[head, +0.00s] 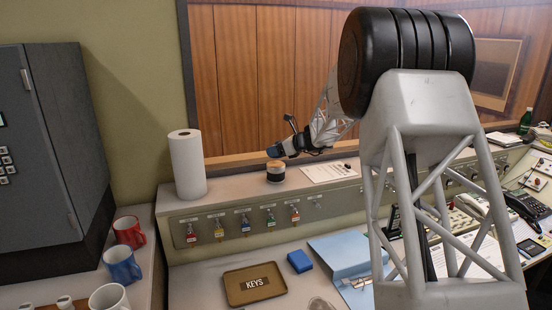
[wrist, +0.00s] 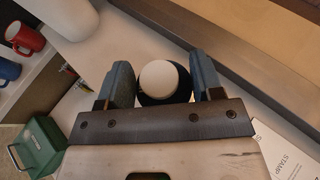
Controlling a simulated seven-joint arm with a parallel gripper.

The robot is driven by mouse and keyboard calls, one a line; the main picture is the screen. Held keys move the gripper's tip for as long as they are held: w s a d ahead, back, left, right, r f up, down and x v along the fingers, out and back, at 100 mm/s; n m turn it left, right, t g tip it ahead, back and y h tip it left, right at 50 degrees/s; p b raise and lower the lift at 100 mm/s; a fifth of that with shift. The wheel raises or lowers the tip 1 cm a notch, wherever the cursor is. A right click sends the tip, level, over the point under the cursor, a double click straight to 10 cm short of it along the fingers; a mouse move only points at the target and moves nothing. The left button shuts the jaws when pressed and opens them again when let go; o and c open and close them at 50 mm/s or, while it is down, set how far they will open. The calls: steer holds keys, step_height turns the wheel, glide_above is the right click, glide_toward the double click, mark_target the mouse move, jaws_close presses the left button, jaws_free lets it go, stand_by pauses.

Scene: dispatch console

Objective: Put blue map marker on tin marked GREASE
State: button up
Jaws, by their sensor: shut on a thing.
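My gripper (head: 281,150) is over the back ledge, shut on a dark bluish round piece with a cream disc on top, which I take as the blue map marker (wrist: 186,86). In the wrist view it sits between the two blue-grey fingers. In the head view a blue end (head: 273,152) shows at the fingertips.
A paper roll (head: 188,165) stands left of the tin, and a printed sheet (head: 328,172) lies to its right. A wooden panel wall rises behind. Hooks with coloured key tags (head: 245,222) line the ledge front. A KEYS tray (head: 246,290) and blue box (head: 299,261) lie below.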

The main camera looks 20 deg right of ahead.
steer(key=shift+w+f, duration=0.1)
stand_by(0.3)
steer(key=shift+f, duration=1.65)
steer(key=shift+f, duration=0.15)
steer(key=o, duration=0.9)
steer(key=shift+o, duration=0.2)
steer(key=v, duration=1.2)
steer(key=shift+a, duration=0.1)
